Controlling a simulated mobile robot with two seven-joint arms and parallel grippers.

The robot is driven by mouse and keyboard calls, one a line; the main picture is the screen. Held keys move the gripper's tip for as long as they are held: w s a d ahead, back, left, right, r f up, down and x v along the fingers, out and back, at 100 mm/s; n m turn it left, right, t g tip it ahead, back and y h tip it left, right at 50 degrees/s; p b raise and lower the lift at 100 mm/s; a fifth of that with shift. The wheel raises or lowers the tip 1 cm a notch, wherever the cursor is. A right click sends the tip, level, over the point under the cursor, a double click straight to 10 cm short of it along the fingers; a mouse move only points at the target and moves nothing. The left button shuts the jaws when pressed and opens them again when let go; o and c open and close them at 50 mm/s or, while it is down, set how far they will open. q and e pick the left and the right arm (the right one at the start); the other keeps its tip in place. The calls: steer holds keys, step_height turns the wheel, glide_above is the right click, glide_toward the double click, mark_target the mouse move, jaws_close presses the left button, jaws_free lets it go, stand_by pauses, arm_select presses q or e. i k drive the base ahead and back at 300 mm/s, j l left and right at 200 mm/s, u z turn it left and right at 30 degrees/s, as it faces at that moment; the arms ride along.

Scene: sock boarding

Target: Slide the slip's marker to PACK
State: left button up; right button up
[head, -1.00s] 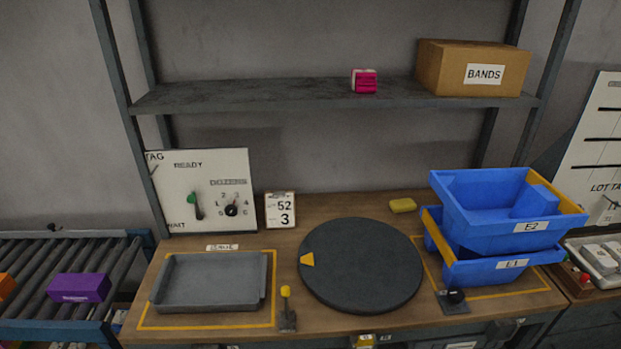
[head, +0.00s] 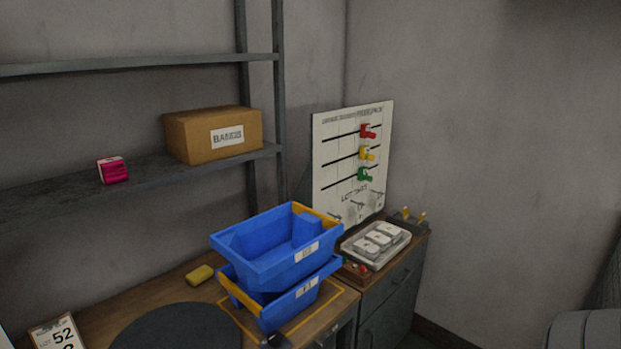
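A white board (head: 330,160) stands upright at the back of the side cabinet in the head view. It has three horizontal black slots with a red marker (head: 367,131), a yellow marker (head: 366,153) and a green marker (head: 363,174), one above another toward the right. The heading along its top is too small to read surely, and I cannot make out the word PACK. Below the slots is the print LOT TAGS, with small hooks under it. Neither of my grippers shows in this view.
Stacked blue bins (head: 262,262) stand left of the board on the workbench. A tray (head: 345,247) with white tags lies on the cabinet before the board. A round dark turntable (head: 180,330), yellow sponge (head: 199,275) and BANDS box (head: 190,137) are farther left.

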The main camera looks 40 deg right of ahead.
mark_target(363, 176)
steer(key=z, duration=1.75)
steer(key=u, duration=0.45)
steer(key=l+u, duration=0.1)
steer(key=u, duration=0.8)
steer(key=l+u, duration=0.15)
steer(key=u, duration=0.3)
steer(key=l+u, duration=0.1)
steer(key=u, duration=0.8)
steer(key=l+u, duration=0.15)
steer(key=u, duration=0.75)
steer(key=k+l+u, duration=0.1)
steer(key=u, duration=0.3)
steer(key=k+l+u, duration=0.1)
steer(key=u, duration=0.25)
steer(key=k+l+u, duration=0.1)
steer(key=u, duration=0.3)
steer(key=k+u, duration=0.15)
steer(key=u, duration=0.25)
steer(key=k+l+u, duration=0.1)
steer(key=k+u, duration=0.15)
steer(key=k, duration=0.8)
steer(key=k+z, duration=0.1)
steer(key=z, duration=0.3)
steer(key=k+l+z, duration=0.1)
steer(key=z, duration=0.3)
steer(key=k+l+z, duration=0.1)
steer(key=z, duration=0.3)
steer(key=l+z, duration=0.1)
steer(key=z, duration=0.3)
steer(key=k, duration=0.05)
